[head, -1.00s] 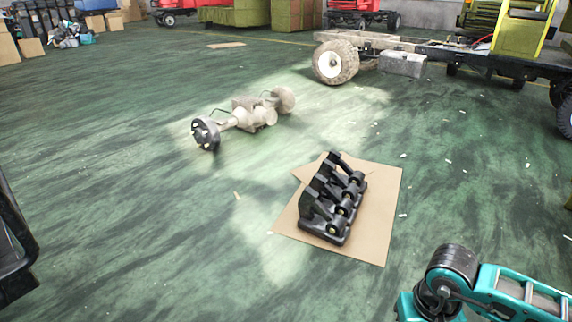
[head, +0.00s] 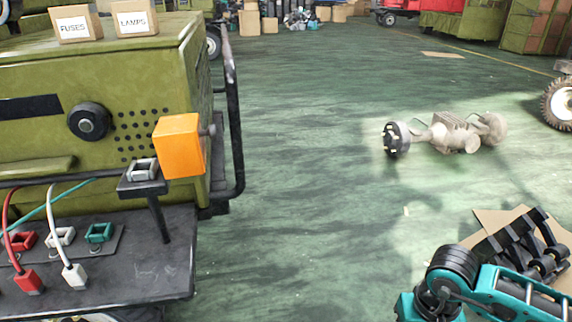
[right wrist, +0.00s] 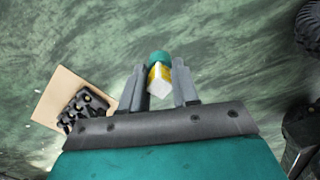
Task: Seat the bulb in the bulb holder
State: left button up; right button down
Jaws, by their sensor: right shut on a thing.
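My right gripper (right wrist: 160,72) is shut on a small piece with a teal end, a yellow band and a white block-shaped end, which I take for the bulb (right wrist: 158,76). The bulb is held between the fingers, over open floor. In the head view only my right arm shows at lower right, with its gripper out of frame. A grey square socket (head: 143,169), which looks like the bulb holder, sits on a post-mounted bracket beside an orange lens (head: 179,146) at left. The holder looks empty. My left gripper is not in view.
An olive vehicle body (head: 150,75) with a black rail (head: 235,120) stands at left. Its dark shelf (head: 150,265) carries red, white and teal connectors with cables. An axle (head: 445,133) and black parts on cardboard (head: 490,222) lie on the floor. The middle floor is clear.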

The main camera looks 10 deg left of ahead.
aim_at(145, 174)
jog(key=u, duration=1.3)
